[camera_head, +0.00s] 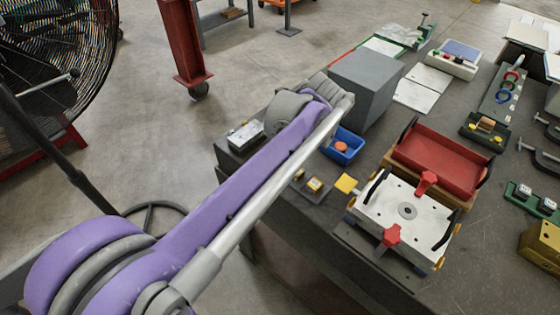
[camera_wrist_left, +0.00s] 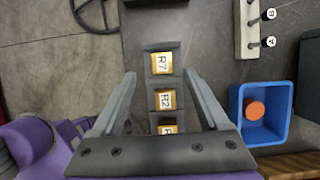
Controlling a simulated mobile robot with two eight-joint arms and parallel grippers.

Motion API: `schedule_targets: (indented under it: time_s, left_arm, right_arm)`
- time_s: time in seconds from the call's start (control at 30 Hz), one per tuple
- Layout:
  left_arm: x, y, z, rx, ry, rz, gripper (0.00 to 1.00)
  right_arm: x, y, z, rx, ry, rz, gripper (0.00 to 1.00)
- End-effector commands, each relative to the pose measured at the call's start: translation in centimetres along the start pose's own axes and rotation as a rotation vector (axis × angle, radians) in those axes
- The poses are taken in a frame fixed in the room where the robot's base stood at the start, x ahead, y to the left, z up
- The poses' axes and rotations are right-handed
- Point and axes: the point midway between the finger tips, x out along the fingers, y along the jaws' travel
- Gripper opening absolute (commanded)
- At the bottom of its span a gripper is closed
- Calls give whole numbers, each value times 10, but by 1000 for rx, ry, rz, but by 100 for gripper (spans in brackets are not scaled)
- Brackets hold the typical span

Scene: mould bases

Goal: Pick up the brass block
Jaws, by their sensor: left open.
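Several small brass-coloured blocks with white labels sit in a row in a dark holder. In the left wrist view the block marked R7 (camera_wrist_left: 162,63) is farthest, then the R2 block (camera_wrist_left: 165,100), and a third block (camera_wrist_left: 168,129) is partly hidden by the gripper body. In the head view brass blocks (camera_head: 315,185) show near the table's left edge. My left gripper (camera_wrist_left: 160,75) is open and empty, its fingers on either side of the row; I cannot tell its height above. In the head view my arm hides it.
A blue bin (camera_wrist_left: 279,118) with an orange disc (camera_wrist_left: 255,110) stands right of the row. A yellow square (camera_head: 346,184) lies beside the plate.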

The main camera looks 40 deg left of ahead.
Motion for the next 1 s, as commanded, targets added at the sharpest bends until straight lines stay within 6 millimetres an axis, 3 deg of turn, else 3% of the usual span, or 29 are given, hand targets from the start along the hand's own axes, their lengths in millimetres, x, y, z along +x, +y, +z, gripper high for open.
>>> schedule_targets:
  time_s: [0.4,0.7,1.0]
  left_arm:
    - [50,-1,-2,-2,1,-1,78]
    - [54,-1,-2,-2,1,-1,76]
    - [54,-1,-2,-2,1,-1,22]
  right_arm:
    - [1,0,1,0,-1,0,50]
    - [1,0,1,0,-1,0,50]
    - [1,0,1,0,-1,0,50]
